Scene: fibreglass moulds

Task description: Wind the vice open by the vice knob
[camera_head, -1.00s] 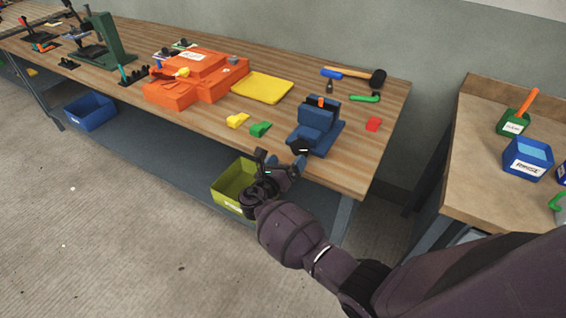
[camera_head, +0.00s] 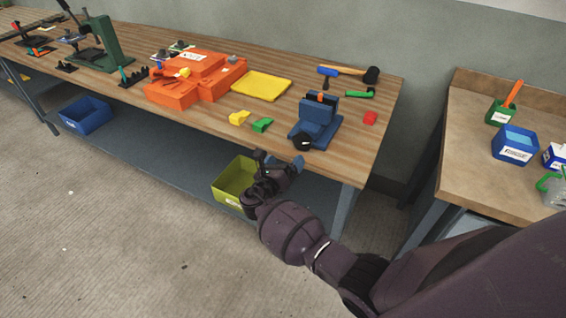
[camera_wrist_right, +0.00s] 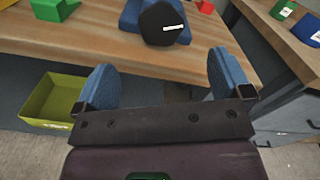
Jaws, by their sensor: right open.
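The blue vice (camera_head: 317,122) stands near the front edge of the wooden bench, toward its right end. Its black vice knob (camera_head: 303,142) faces the front edge and carries a small white mark. The knob also shows at the top of the right wrist view (camera_wrist_right: 163,23), beyond the fingers. My right gripper (camera_head: 279,162) is in front of the bench edge, short of the knob and not touching it. In the right wrist view its two blue fingers (camera_wrist_right: 160,80) are spread wide with nothing between them. My left gripper is not in view.
The wooden bench (camera_head: 345,160) also holds a yellow tray (camera_head: 262,86), an orange mould (camera_head: 190,80), yellow and green blocks, a red block (camera_head: 370,118) and a mallet (camera_head: 350,74). An olive bin (camera_head: 232,182) sits below. A second bench (camera_head: 470,180) stands at the right.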

